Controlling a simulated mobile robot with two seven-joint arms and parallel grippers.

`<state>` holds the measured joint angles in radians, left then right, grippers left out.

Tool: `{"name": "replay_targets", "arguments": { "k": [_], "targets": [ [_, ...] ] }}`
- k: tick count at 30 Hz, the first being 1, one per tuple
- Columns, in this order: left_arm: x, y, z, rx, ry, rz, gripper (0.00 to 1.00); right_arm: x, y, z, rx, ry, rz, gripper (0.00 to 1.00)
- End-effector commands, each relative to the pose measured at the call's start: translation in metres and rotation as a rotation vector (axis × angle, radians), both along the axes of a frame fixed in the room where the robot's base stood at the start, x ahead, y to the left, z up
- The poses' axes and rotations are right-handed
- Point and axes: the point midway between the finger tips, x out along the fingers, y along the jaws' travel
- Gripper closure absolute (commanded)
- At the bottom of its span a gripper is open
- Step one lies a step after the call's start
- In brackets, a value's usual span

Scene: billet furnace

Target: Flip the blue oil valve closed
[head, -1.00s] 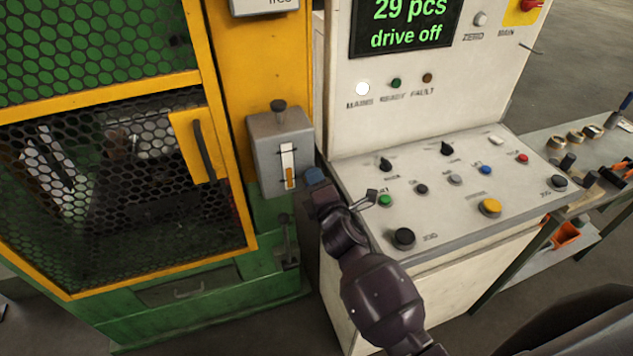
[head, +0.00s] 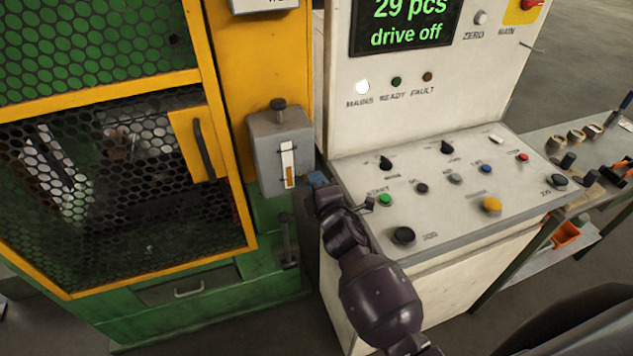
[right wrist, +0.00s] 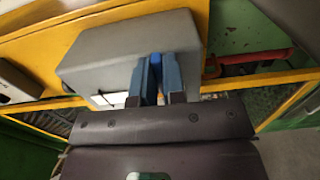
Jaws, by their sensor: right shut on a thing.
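The grey oil box (head: 262,165) with a sight gauge (head: 289,165) is fixed to the yellow post beside the press guard. My right gripper (head: 317,180) is at the right side of this box. In the right wrist view, my right gripper (right wrist: 156,88) is shut on the blue oil valve (right wrist: 155,66), whose narrow bright blue handle shows between the two blue-grey fingers. The grey box (right wrist: 100,62) lies right behind it. In the head view the fingers largely hide the valve, so its exact angle is hard to tell. My left gripper is not in view.
The white control console (head: 450,190) with buttons and knobs stands close to the right of my right gripper. A yellow-framed mesh guard (head: 110,180) is at the left. A side table (head: 590,160) with tools is at the far right.

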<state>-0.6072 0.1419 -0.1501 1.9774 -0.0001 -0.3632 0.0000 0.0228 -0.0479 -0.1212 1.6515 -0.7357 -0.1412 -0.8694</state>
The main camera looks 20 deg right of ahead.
Motion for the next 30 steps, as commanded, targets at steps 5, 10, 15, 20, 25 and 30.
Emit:
{"name": "replay_targets", "arguments": {
  "k": [5, 10, 15, 20, 25, 30],
  "targets": [
    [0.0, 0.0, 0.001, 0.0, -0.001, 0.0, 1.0, 0.0, 0.0, 0.0, 0.003, 0.001, 0.0, 0.82],
    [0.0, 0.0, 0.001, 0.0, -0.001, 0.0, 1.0, 0.0, 0.0, 0.0, 0.001, 0.001, 0.0, 0.64],
    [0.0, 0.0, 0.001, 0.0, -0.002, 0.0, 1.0, 0.0, 0.0, 0.0, 0.001, 0.001, 0.0, 0.64],
    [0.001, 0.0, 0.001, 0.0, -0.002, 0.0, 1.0, -0.006, -0.001, -0.001, 0.0, 0.001, -0.001, 0.64],
    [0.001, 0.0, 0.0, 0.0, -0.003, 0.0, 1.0, -0.028, -0.001, -0.001, 0.0, 0.002, 0.0, 0.64],
    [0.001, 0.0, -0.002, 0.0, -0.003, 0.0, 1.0, -0.052, -0.002, -0.001, 0.0, 0.003, -0.001, 0.64]
  ]
}}
